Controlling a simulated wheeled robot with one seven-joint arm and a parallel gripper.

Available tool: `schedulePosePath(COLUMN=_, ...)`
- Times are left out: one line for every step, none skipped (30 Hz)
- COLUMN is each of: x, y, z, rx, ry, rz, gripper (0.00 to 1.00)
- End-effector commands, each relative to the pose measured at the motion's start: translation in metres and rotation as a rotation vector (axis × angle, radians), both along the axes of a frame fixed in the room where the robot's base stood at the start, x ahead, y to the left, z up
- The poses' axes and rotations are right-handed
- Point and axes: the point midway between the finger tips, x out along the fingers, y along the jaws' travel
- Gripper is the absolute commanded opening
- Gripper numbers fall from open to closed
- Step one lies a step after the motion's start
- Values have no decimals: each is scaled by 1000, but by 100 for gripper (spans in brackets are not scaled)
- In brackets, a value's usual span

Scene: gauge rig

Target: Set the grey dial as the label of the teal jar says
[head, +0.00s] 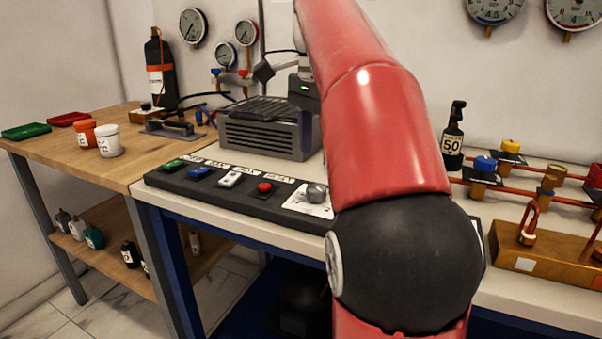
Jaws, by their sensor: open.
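The grey dial (316,192) sits on a white plate at the right end of a black control panel (215,190). The marks on its plate are too small to read. The teal jar (94,237) stands on the lower shelf of the wooden table at the left. Its pale label faces partly this way but is too small to read fully. My gripper (304,101) is open, above and behind the panel, by the grey vented box. Its fingertips are not clear, and my red arm hides much of the area to its right.
The panel also bears green, blue and white switches and a red button (264,187). A grey vented box (265,138) stands behind it. Orange and white jars (108,141) stand on the wooden table (60,152). Several other containers share the lower shelf. Pipes with valves (510,190) lie right.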

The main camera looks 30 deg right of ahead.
Motion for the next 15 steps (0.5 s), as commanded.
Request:
schedulePosePath(x=1, y=-1, z=0, rx=0, ry=7, rz=-19, gripper=54)
schedulePosePath(x=1, y=-2, z=0, rx=0, ry=8, rz=-27, gripper=54)
schedulePosePath(x=1, y=-2, z=-3, rx=-1, ry=10, rz=-33, gripper=54)
schedulePosePath(x=1, y=-2, z=-6, rx=0, ry=11, rz=-35, gripper=54)
schedulePosePath(x=1, y=-2, z=-9, rx=0, ry=12, rz=-36, gripper=54)
schedulePosePath(x=1, y=-2, z=-15, rx=0, ry=11, rz=-36, gripper=54)
schedulePosePath(x=1, y=-2, z=-19, rx=0, ry=11, rz=-35, gripper=54)
schedulePosePath(x=1, y=-2, z=-24, rx=0, ry=11, rz=-34, gripper=54)
schedulePosePath(x=1, y=-2, z=-30, rx=0, ry=11, rz=-34, gripper=54)
schedulePosePath(x=1, y=-2, z=-34, rx=0, ry=12, rz=-33, gripper=54)
schedulePosePath(x=0, y=-1, z=-38, rx=1, ry=13, rz=-33, gripper=54)
schedulePosePath(x=0, y=-1, z=-45, rx=1, ry=12, rz=-32, gripper=54)
schedulePosePath(x=0, y=-1, z=-49, rx=1, ry=12, rz=-31, gripper=54)
schedulePosePath(x=0, y=-1, z=-54, rx=1, ry=12, rz=-31, gripper=54)
schedulePosePath(x=0, y=-1, z=-59, rx=0, ry=11, rz=-31, gripper=54)
